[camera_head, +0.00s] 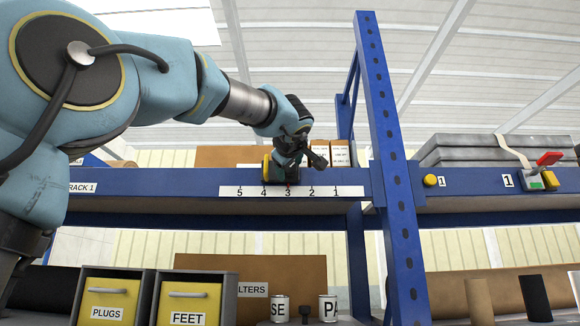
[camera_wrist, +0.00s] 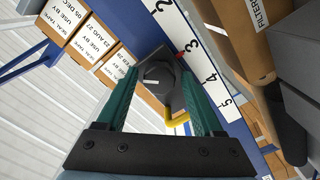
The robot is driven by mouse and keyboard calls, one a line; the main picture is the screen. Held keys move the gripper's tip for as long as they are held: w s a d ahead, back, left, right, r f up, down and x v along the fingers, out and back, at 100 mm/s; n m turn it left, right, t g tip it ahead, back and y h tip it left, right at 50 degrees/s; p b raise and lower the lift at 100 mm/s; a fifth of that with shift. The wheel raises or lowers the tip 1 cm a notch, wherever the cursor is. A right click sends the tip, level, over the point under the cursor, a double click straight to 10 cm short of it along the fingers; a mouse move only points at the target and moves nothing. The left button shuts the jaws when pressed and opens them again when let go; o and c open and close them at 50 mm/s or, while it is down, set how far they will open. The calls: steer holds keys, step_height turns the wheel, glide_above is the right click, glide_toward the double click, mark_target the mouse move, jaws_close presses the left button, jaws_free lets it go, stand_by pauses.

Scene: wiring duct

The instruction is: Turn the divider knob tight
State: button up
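The divider knob (camera_wrist: 155,73) is dark and round, with a pale mark on its face, in the wrist view. It sits on a dark divider body with a yellow loop (camera_wrist: 178,120) beside it. A red pointer (camera_wrist: 181,54) stands at the 3 on the white number scale (camera_wrist: 206,68). My gripper (camera_wrist: 159,72) has its green fingers on either side of the knob, apart and apparently not pressed on it. In the head view my gripper (camera_head: 300,155) is at the divider (camera_head: 267,168) on the blue rack beam, and the knob is hidden there.
A blue upright post (camera_head: 392,170) stands right of the scale (camera_head: 330,191). Several boxes (camera_head: 340,152) stand on the shelf behind. A lever with a red handle (camera_head: 548,159) is on the beam at right. Bins (camera_head: 187,304) and cans (camera_head: 279,308) stand below.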

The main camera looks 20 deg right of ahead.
jaws_close()
stand_by(0.3)
steer(key=shift+f+m+b, duration=0.1)
steer(key=shift+m+b, duration=0.2)
steer(key=shift+m, duration=0.1)
steer(key=shift+m+b, duration=0.6)
steer(key=shift+m, duration=0.4)
steer(key=m+b, duration=0.1)
steer(key=m, duration=0.1)
steer(key=shift+m, duration=0.3)
steer(key=m, duration=0.6)
steer(key=shift+b, duration=0.35)
steer(key=m, duration=0.5)
steer(key=shift+m+p, duration=0.3)
steer(key=shift+m, duration=0.1)
steer(key=m+p, duration=0.1)
steer(key=m, duration=0.5)
